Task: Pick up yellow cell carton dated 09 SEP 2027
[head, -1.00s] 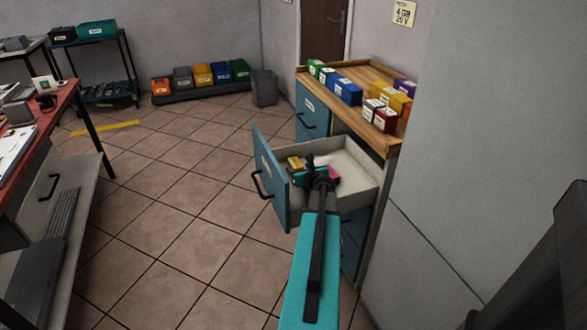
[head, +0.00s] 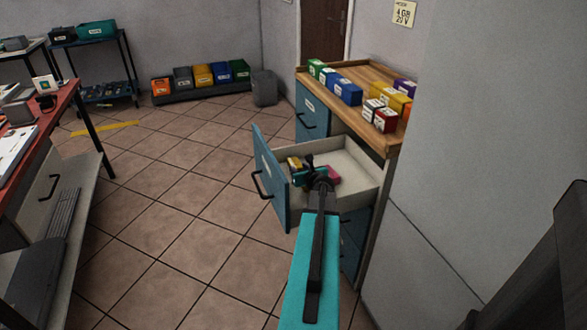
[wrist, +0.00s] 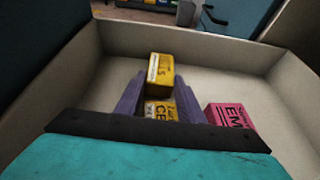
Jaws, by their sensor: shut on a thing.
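In the wrist view, two yellow cartons show inside the open drawer, between and at the tips of my gripper's fingers (wrist: 160,92). The nearer yellow carton (wrist: 160,111) reads "CE" and lies between the fingers. The farther yellow carton (wrist: 160,70) shows "LS" and stands at the fingertips. My gripper is shut on a yellow carton; I cannot tell which for certain. No date is readable. In the head view, my gripper (head: 305,178) is low in the drawer, and yellow (head: 294,163) shows just beyond it.
A pink carton (wrist: 232,116) marked "EM" lies close to the right finger. The pale drawer walls (wrist: 280,80) surround the gripper. The blue drawer front (head: 270,180) stands open. Several coloured cartons sit on the wooden cabinet top (head: 350,75).

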